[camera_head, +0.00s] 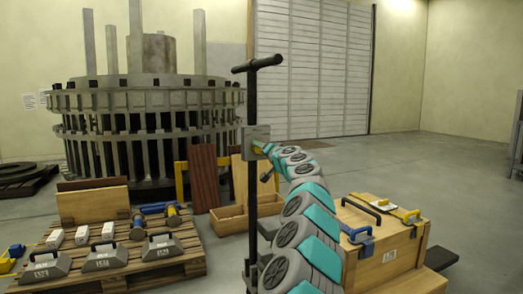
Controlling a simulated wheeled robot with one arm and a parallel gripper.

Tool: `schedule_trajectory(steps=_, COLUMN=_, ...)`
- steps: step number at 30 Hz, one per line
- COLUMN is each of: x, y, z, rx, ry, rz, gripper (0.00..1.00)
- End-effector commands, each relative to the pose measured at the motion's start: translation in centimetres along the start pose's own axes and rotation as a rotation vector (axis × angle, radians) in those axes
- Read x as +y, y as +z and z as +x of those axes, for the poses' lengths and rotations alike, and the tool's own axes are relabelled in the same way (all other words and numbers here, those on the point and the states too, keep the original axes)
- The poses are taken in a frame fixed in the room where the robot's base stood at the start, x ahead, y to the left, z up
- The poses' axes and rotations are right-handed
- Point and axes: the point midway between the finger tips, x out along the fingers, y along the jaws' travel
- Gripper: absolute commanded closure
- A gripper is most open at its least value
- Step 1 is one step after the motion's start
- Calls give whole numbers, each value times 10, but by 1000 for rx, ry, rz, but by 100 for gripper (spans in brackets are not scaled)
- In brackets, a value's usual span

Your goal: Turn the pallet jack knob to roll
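The pallet jack is a black upright post (251,205) with a T-shaped black handle (257,63) on top. A grey plate (256,133) is fixed to the post below the handle. The knob cannot be made out for certain; a small yellow part (258,144) shows at the plate's lower edge. My teal and grey arm reaches up from the bottom to this plate. My gripper (266,149) is at the plate's lower right, very small in view. Its fingers, and whether they touch anything, cannot be told.
A wooden pallet (150,272) with several grey weights and tools lies at left. A wooden crate (385,262) with tools on its lid stands right of my arm. An open wooden box (230,222) is behind the post. The floor (450,190) at right is mostly clear.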

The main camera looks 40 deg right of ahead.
Motion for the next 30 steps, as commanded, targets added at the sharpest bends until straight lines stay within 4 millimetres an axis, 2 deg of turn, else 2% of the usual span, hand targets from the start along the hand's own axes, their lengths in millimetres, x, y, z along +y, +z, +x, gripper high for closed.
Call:
schedule_trajectory(steps=7, x=-1, y=-2, z=0, rx=3, ry=0, rz=-1, gripper=99)
schedule_trajectory(steps=8, x=-1, y=-2, z=0, rx=3, ry=0, rz=-1, gripper=40)
schedule_trajectory(steps=15, x=0, y=-1, z=0, rx=2, ry=0, rz=-1, gripper=13)
schedule_trajectory(steps=24, x=0, y=-1, z=-1, rx=1, ry=0, rz=-1, gripper=13)
schedule_trajectory(steps=30, x=2, y=-1, z=-9, rx=3, ry=3, rz=1, gripper=13)
